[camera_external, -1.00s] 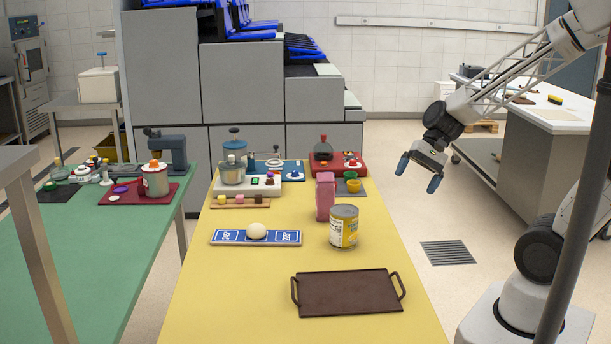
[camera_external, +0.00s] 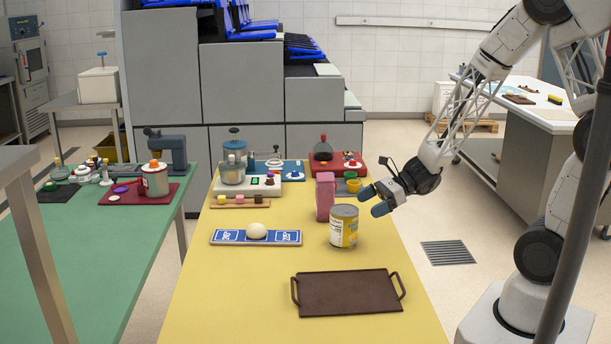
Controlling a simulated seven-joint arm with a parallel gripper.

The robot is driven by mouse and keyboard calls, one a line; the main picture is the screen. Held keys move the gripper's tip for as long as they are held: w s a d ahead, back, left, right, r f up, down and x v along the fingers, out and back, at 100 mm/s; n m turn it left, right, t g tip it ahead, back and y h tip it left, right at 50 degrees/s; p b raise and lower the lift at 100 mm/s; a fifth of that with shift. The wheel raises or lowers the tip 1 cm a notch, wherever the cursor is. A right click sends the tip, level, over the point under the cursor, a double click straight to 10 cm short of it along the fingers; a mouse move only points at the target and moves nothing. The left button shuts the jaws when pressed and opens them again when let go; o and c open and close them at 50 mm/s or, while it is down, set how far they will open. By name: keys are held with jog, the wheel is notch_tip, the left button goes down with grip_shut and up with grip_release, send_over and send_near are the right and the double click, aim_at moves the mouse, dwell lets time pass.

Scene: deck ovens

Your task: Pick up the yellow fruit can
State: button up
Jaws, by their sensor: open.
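The yellow fruit can (camera_external: 343,227) stands upright on the yellow table (camera_external: 230,305), with a silver lid and a yellow and white label. My gripper (camera_external: 371,200) is open and empty, just above and to the right of the can's top. Its two blue-grey fingertips point left, towards the can and the pink box. The fingers look apart from the can, but the exact gap cannot be told from this view.
A pink box (camera_external: 325,196) stands close behind the can. A dark brown tray with handles (camera_external: 347,293) lies in front. A blue board (camera_external: 226,237) with a pale round object (camera_external: 256,231) is to the left. Small bowls (camera_external: 353,185) and kitchen devices stand at the back.

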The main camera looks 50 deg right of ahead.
aim_at(347, 213)
jog(key=shift+w+f, duration=0.1)
dwell(0.3)
jog(key=shift+x, duration=1.25)
jog(key=shift+w+a, duration=0.1)
jog(key=shift+x, duration=2.45)
jog(key=shift+a, duration=0.1)
jog(key=c, duration=1.1)
jog(key=shift+r, duration=0.25)
